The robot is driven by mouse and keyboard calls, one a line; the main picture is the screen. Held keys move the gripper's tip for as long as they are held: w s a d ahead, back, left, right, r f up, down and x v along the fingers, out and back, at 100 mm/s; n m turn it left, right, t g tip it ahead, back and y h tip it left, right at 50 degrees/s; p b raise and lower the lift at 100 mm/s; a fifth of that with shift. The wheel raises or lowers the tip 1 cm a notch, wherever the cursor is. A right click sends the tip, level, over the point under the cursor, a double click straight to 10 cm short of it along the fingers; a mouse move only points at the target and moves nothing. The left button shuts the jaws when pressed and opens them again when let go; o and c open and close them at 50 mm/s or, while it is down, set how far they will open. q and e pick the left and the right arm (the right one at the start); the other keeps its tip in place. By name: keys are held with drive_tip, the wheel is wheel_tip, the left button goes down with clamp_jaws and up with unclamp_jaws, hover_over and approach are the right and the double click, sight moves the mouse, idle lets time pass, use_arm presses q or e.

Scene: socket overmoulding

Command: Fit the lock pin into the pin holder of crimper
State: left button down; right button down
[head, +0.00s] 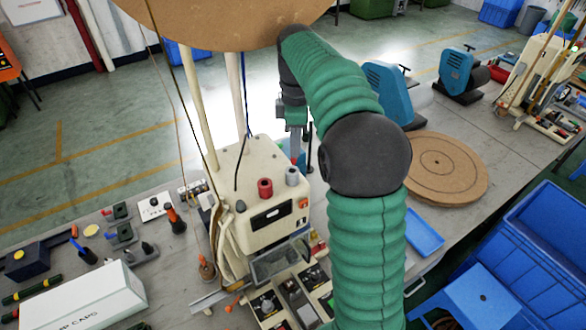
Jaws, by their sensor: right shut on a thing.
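The crimper seems to be the cream machine (262,205) at the centre of the head view, with a red knob (265,188) and a grey knob (292,176) on top. My right arm, in a green sleeve, rises from the bottom and bends over behind the machine. My right gripper (295,150) points down at the machine's back right edge. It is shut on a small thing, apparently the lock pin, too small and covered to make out. A thin dark upright rod (309,150) stands just right of the gripper. I cannot make out the pin holder. My left gripper is not in view.
A round brown board (440,167) lies right of my arm, near blue machines (460,72). A blue tray (424,232) is at the table's right edge. A white box (85,305) and small tools lie at left. Cream posts and a large brown disc (225,22) rise behind the crimper.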

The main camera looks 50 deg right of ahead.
sight(293, 162)
drive_tip(key=f, duration=0.3)
drive_tip(key=a+f+p, duration=0.1)
drive_tip(key=f, duration=0.1)
drive_tip(key=shift+f, duration=0.25)
drive_tip(key=shift+d+f, duration=0.15)
drive_tip(key=shift+d, duration=0.05)
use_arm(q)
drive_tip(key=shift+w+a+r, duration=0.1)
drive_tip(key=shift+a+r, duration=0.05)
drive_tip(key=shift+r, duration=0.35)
use_arm(e)
drive_tip(key=c, duration=1.4)
unclamp_jaws()
drive_tip(key=shift+w+r, duration=0.1)
drive_tip(key=shift+r, duration=0.35)
wheel_tip(293, 162, up, 11)
drive_tip(key=shift+r+b, duration=0.2)
drive_tip(key=shift+b, duration=0.3)
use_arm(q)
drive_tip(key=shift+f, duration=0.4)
